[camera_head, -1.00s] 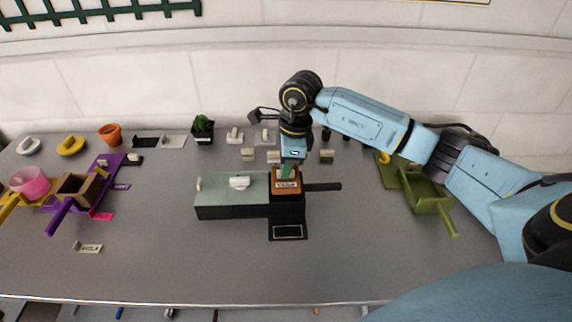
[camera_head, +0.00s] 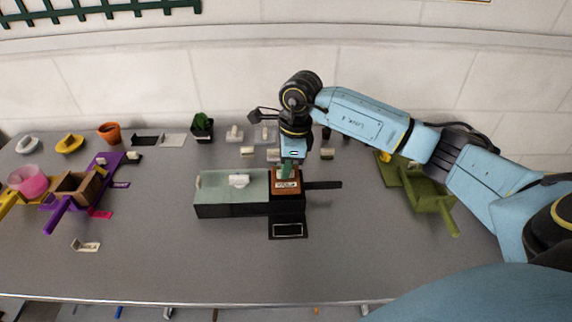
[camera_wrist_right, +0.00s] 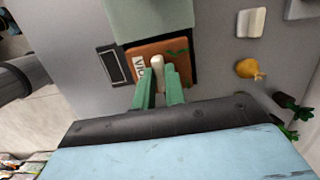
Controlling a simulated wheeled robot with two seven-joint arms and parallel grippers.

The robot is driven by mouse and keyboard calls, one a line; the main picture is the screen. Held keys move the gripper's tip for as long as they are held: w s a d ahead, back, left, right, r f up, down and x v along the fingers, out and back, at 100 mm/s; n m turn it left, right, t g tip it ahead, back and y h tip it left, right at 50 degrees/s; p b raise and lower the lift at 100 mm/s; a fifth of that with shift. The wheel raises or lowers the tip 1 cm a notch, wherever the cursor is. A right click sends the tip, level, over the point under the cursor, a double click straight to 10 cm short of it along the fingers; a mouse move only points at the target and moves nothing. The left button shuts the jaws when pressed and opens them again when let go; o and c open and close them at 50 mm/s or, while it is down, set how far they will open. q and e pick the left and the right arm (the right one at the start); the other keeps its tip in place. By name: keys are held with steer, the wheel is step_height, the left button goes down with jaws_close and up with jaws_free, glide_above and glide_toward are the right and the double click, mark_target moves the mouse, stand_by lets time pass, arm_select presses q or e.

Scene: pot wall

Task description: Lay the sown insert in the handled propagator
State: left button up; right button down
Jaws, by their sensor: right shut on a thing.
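The sown insert (camera_head: 280,173) is a brown-orange block with a white label and a pale knob (camera_wrist_right: 157,62); green sprout marks show on its top in the wrist view (camera_wrist_right: 178,46). It sits at the open right end of the black propagator (camera_head: 288,207), whose black handle (camera_head: 325,185) points right. In the wrist view dark rim borders the insert; whether it rests on the bottom cannot be told. My right gripper (camera_head: 287,172) is shut on the knob from above, its green fingers on either side (camera_wrist_right: 159,88). My left gripper is not in view.
A pale green lid (camera_head: 215,184) covers the propagator's left part. A purple handled tray (camera_head: 55,215) with a brown box stands left, an olive handled tray (camera_head: 428,190) right. Pots and small pale blocks line the back. The front of the table is mostly clear.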

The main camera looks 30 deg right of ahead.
mark_target(286, 181)
steer(key=shift+f+b, duration=2.15)
steer(key=shift+f, duration=0.65)
steer(key=c, duration=1.7)
jaws_free()
steer(key=shift+r, duration=0.2)
steer(key=shift+r+p, duration=1)
steer(key=shift+r, duration=0.4)
steer(key=o, duration=0.6)
steer(key=shift+c, duration=0.2)
